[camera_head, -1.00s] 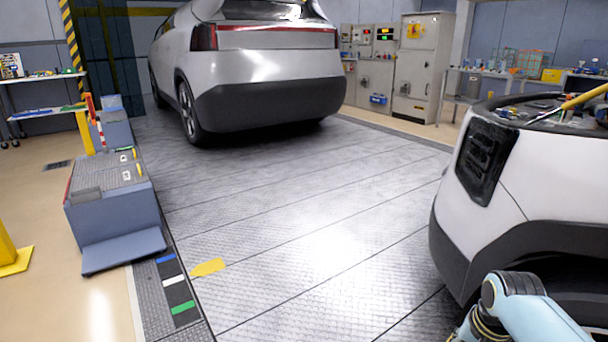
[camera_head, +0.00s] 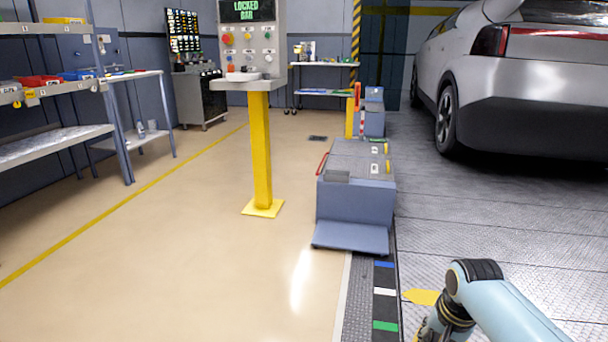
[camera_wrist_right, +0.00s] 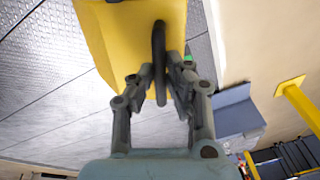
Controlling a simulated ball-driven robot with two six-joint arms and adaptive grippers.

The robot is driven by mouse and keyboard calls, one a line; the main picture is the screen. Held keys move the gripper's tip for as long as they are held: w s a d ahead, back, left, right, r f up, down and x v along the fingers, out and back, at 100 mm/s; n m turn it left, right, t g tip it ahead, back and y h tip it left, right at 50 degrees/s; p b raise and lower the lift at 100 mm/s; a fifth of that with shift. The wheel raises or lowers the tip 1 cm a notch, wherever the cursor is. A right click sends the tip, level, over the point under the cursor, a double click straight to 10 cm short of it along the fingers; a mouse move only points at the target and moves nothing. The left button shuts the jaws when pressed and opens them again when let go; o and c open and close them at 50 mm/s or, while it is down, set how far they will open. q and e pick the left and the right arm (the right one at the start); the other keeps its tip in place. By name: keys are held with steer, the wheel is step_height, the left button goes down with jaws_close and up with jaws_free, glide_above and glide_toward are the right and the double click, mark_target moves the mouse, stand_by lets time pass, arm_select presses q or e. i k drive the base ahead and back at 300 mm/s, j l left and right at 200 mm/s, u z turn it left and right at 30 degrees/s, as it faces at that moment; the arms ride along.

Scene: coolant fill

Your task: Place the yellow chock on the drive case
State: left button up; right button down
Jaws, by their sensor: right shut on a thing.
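The yellow chock (camera_wrist_right: 105,45) fills the top of the right wrist view, with a dark bar-like handle (camera_wrist_right: 158,50) on it. My right gripper (camera_wrist_right: 160,80) is shut on the chock at this handle. A blue-grey case (camera_head: 345,203), which looks like the drive case, stands on the floor near the middle, ahead and left of my right arm. Its top bears small labels and a grey block. My left gripper is not in view.
A yellow-legged control post (camera_head: 261,150) stands left of the case. A shelf rack (camera_head: 60,145) is at the left. A grey car (camera_head: 535,110) stands on the metal plates at the right. The beige floor between is clear.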

mark_target(365, 241)
steer(key=i+l+u, duration=1.15)
steer(key=l, duration=0.3)
steer(key=i+l, duration=0.15)
steer(key=l, duration=0.2)
steer(key=i+l, duration=0.2)
steer(key=l, duration=0.15)
steer(key=i+l, duration=0.15)
steer(key=l, duration=0.2)
steer(key=i+l+u, duration=0.1)
steer(key=l, duration=0.25)
steer(key=i+l, duration=0.4)
steer(key=l, duration=0.3)
steer(key=i+l, duration=0.15)
steer(key=l, duration=0.2)
